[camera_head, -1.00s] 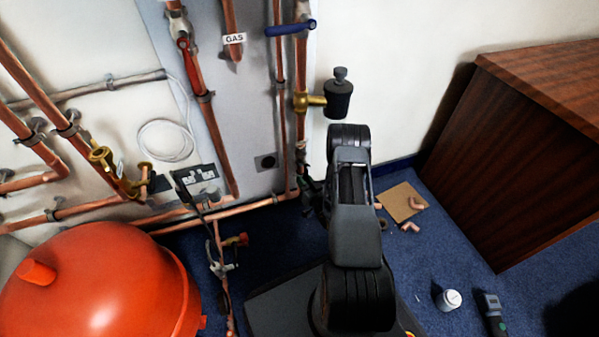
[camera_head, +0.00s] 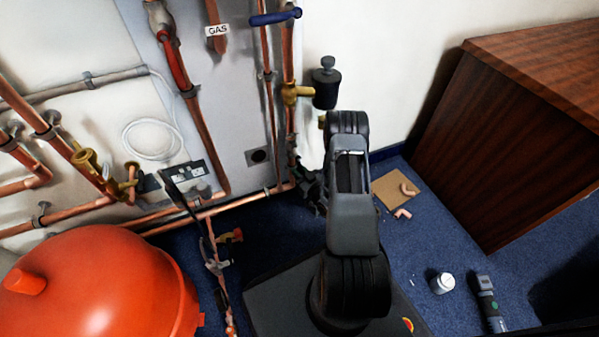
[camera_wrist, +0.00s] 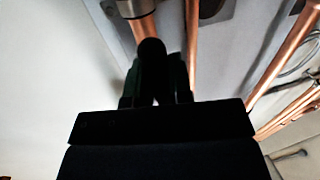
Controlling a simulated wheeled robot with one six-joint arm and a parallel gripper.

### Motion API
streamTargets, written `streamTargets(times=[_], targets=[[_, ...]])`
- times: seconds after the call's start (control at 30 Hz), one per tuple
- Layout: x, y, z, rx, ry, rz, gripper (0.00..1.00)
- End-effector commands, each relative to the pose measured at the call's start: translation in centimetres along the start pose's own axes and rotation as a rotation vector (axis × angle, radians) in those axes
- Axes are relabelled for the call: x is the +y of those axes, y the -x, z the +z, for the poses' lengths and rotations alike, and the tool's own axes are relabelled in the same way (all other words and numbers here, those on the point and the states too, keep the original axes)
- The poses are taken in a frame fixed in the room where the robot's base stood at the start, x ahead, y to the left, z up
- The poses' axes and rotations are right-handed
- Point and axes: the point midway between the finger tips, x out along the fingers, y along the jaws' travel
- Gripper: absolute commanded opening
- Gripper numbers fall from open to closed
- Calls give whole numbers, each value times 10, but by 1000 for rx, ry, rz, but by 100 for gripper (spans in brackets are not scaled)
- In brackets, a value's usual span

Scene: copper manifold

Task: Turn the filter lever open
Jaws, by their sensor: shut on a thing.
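My gripper (camera_head: 312,188) is low beside the right-hand copper pipe (camera_head: 291,120) in the head view, partly hidden by my own arm. In the wrist view its dark fingers (camera_wrist: 156,88) are closed around a dark, rounded piece (camera_wrist: 151,50), in front of copper pipes. This piece appears to be the filter lever, but it is too dark to make out its shape or angle. The filter body cannot be told apart in either view.
A blue lever (camera_head: 275,17) and a black canister on a brass fitting (camera_head: 297,92) are above. A red tank (camera_head: 95,285) stands left, a wooden cabinet (camera_head: 510,120) right. Cardboard (camera_head: 394,190), a white tub (camera_head: 442,283) and a handheld device (camera_head: 489,303) lie on the carpet.

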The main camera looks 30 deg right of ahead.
Motion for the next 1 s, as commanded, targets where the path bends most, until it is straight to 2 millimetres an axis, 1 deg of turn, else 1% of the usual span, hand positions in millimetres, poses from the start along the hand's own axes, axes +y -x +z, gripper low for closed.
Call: streamTargets(times=[0.03, 0.07, 0.3, 0.53, 0.67, 0.77, 1.0], targets=[[0, 0, 1, -4, 6, 1, 0], [0, 0, 1, -4, 6, 1, 23], [0, 0, 1, -2, 3, 1, 45], [0, 0, 0, -1, 1, 1, 45], [1, 8, 0, -3, 0, 3, 45], [1, 23, -2, -4, -1, 5, 45], [1, 73, -2, -4, -2, 7, 45]])
